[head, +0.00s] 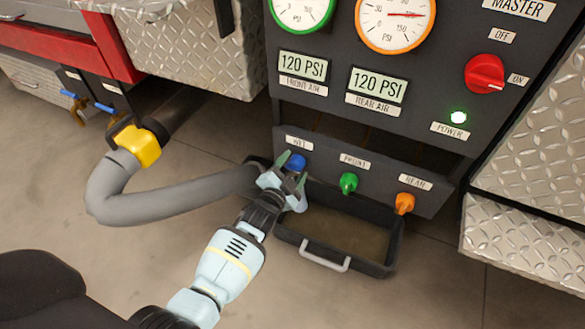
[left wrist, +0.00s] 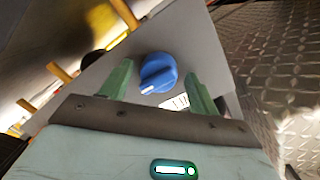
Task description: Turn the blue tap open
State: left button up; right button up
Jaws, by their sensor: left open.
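The blue tap (head: 297,161) is a round knob on the lower grey panel, leftmost of three coloured knobs, under a small label. In the left wrist view the blue tap (left wrist: 158,73) shows nearly whole, with a pale pointer mark at its lower left. My left gripper (head: 291,171) is open at the knob in the head view. In the left wrist view its green fingers (left wrist: 157,85) stand on either side of the knob, with visible gaps. Part of the knob is hidden behind the gripper in the head view. My right gripper is not in view.
A green knob (head: 348,183) and an orange knob (head: 404,203) sit to the right. A dark tray (head: 375,268) with a handle lies below the panel. A grey hose (head: 160,207) with a yellow coupling (head: 138,144) runs at left. A red switch (head: 484,73) is above right.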

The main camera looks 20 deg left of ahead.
pick_arm(q)
jog(key=shift+s, duration=0.1)
jog(key=s+p, duration=0.3)
jog(key=s, duration=0.4)
jog(key=shift+s+r+p, duration=0.3)
jog(key=shift+r+p, duration=0.05)
jog(key=shift+a, duration=0.15)
